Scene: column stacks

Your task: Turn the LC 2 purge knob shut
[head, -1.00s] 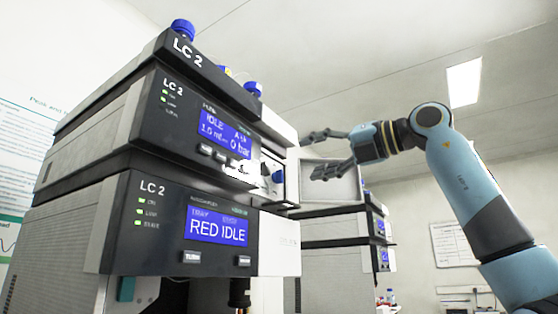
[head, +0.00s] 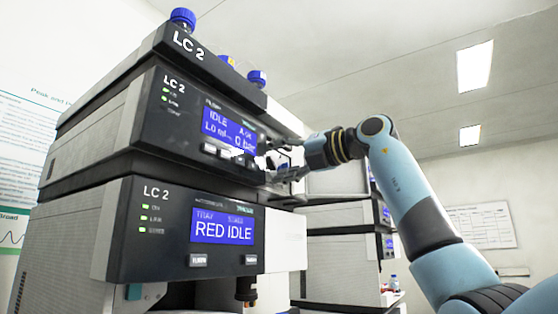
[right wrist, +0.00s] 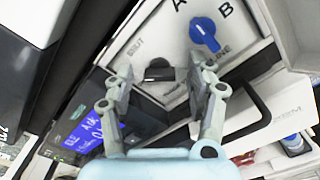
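The LC 2 stack (head: 150,190) fills the left and middle of the head view. Its front panel shows in the right wrist view, with a dark knob (right wrist: 158,70) and, above it to the right, a blue knob (right wrist: 205,33) near the letters A and B. I cannot read which label is the purge one. My right gripper (head: 276,160) is at the upper LC 2 module's right side. In the right wrist view its open fingers (right wrist: 160,72) stand either side of the dark knob, with visible gaps. In the head view the fingers and arm hide the knobs. My left gripper is not in view.
The upper LC 2 display (head: 229,132) and lower display (head: 221,226) are lit. Blue-capped bottles (head: 183,18) stand on top. A dark handle-like frame (right wrist: 262,108) lies right of the fingers. Another stack (head: 340,250) stands behind to the right.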

